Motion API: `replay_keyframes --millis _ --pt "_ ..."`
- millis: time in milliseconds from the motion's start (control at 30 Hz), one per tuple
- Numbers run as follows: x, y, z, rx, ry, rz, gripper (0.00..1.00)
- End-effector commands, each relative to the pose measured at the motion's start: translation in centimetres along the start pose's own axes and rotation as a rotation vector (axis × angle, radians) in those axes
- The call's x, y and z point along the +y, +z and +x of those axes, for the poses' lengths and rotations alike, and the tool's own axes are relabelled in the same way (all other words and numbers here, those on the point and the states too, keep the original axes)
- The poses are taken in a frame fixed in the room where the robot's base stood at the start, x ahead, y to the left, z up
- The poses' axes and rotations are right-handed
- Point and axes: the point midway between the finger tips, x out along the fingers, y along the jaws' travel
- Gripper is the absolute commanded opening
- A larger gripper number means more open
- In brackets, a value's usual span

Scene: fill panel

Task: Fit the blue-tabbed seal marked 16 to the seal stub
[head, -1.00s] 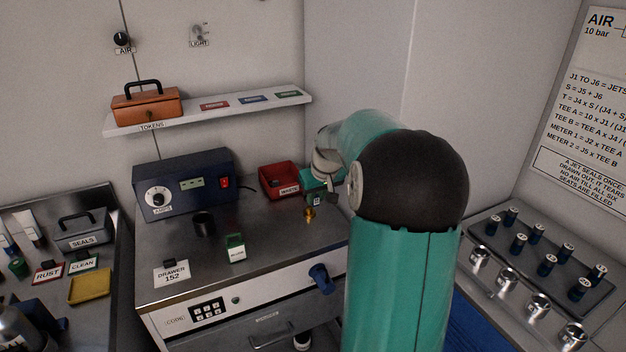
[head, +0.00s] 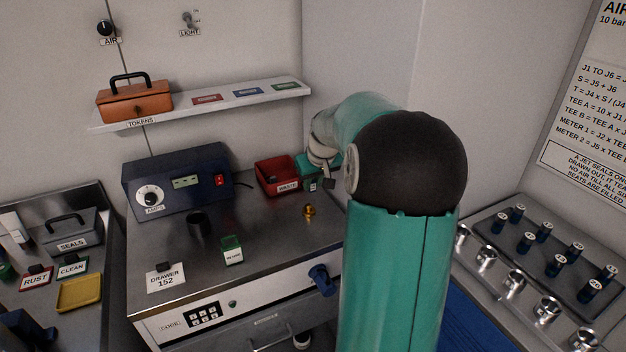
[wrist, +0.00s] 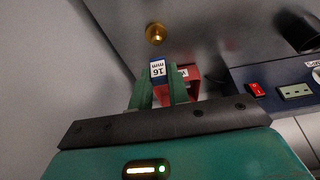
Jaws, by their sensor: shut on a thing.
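The seal marked 16 mm (wrist: 157,69), with a white label and a blue edge, is held between the green fingers of my gripper (wrist: 160,82) in the wrist view. The seal stub is a small brass fitting (head: 309,211) standing on the steel bench top. It also shows in the wrist view (wrist: 155,33), beyond the seal and apart from it. In the head view my gripper (head: 328,184) is behind and a little right of the stub, partly hidden by my arm. The seal's underside is hidden.
A red waste bin (head: 276,176) stands close to my gripper. A blue meter box (head: 178,184), a dark cup (head: 198,223) and a small green-topped container (head: 232,249) stand on the bench. A blue handle (head: 322,279) sticks out at the front edge. The bench around the stub is clear.

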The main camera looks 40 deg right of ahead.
Motion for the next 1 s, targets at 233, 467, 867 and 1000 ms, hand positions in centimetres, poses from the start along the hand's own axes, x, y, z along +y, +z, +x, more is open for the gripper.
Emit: replay_keyframes --millis 233,467,867,1000 --pt "0.0 0.6 0.6 -0.001 0.001 0.002 0.0" --pt "0.0 1.4 2.5 -0.002 0.001 0.003 0.0" --pt "0.2 2.2 5.1 0.0 0.002 0.003 0.0" --pt "0.2 2.3 5.3 0.001 0.002 0.003 0.0"
